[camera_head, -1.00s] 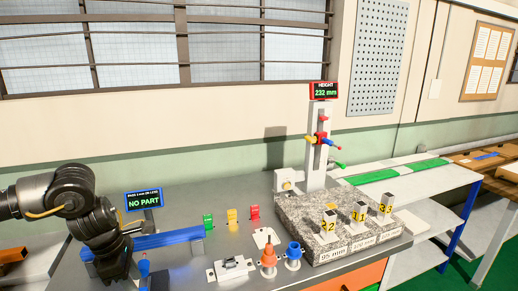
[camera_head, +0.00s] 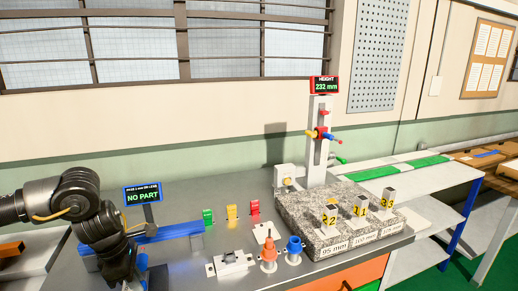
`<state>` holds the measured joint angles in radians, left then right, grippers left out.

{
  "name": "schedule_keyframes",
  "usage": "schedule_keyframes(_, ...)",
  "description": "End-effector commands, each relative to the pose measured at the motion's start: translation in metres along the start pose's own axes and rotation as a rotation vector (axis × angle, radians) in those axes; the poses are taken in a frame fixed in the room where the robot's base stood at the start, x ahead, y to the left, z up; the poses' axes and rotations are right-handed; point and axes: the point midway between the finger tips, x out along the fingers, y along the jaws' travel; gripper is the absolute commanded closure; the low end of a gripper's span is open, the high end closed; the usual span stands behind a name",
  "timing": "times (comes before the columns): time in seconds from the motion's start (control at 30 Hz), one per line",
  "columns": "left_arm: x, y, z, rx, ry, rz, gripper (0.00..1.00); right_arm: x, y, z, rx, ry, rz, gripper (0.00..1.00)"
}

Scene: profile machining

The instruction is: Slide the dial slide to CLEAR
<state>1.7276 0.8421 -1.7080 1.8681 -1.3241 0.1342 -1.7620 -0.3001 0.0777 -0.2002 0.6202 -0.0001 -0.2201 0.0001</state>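No CLEAR label is legible, and I cannot tell for certain which part is the dial slide. A height gauge (camera_head: 317,150) stands on the bench with coloured knobs on its column, and its display (camera_head: 324,85) reads 232 mm. At the left, a blue rail (camera_head: 170,231) lies along the bench below a sign (camera_head: 143,195) that reads NO PART. My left gripper (camera_head: 130,284) hangs at the bottom left, in front of the rail's left part. Its fingers are dark and partly cut off by the frame edge. My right gripper is out of view.
A granite block (camera_head: 300,217) with several numbered posts stands at the right. Green (camera_head: 208,217), yellow (camera_head: 231,212) and red (camera_head: 254,207) pieces stand behind a silver fixture (camera_head: 230,263), an orange knob (camera_head: 268,255) and a blue knob (camera_head: 293,250).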

Motion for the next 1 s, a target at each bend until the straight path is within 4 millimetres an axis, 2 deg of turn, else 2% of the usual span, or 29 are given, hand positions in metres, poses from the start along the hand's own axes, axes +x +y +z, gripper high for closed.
schedule_keyframes(0.57, 0.0, -0.017, 0.0, 0.001, 0.0, -0.002, 1.0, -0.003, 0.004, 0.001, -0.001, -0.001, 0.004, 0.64)
schedule_keyframes(0.6, 0.0, -0.017, 0.0, 0.001, 0.0, -0.001, 0.85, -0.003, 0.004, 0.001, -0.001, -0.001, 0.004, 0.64)
schedule_keyframes(0.8, 0.0, -0.017, 0.0, 0.0, 0.0, 0.0, 0.59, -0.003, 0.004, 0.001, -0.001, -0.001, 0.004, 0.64)
schedule_keyframes(1.0, 0.0, -0.016, 0.0, 0.0, 0.0, 0.0, 0.56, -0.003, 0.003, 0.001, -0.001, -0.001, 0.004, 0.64)
